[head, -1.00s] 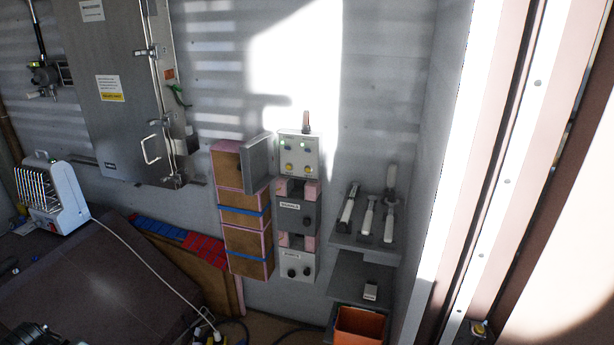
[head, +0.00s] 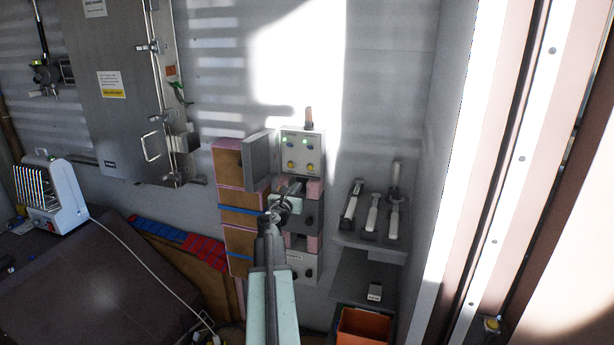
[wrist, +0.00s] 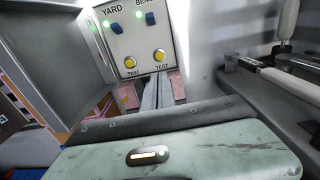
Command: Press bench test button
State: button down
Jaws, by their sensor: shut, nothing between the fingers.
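The pale control panel (head: 302,150) on the wall carries two blue switches, two green lights and two yellow buttons. In the wrist view the panel (wrist: 137,40) reads "YARD" on the left and "BEN…" on the right, each button marked "TEST". The bench test button (wrist: 159,55) is the right yellow one; it also shows in the head view (head: 309,167). The yard test button (wrist: 129,62) is to its left. My gripper (head: 294,186) is shut and empty, just below the panel. Its fingers (wrist: 158,88) point toward the panel below the buttons; contact is not visible.
An open grey door (head: 258,160) stands out left of the panel and fills the left of the wrist view (wrist: 50,50). Grey boxes are stacked below the panel. A shelf with several white-handled tools (head: 372,215) is at the right, above an orange bin (head: 362,325).

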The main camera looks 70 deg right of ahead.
aim_at(310, 168)
jog(key=d, duration=1.4)
jog(key=shift+w, duration=0.4)
jog(key=shift+d+r, duration=0.1)
jog(key=shift+d, duration=0.6)
jog(key=shift+d+r, duration=0.1)
jog(key=shift+r, duration=0.05)
jog(key=a, duration=1.4)
jog(key=shift+s+a, duration=0.2)
jog(key=shift+s, duration=0.05)
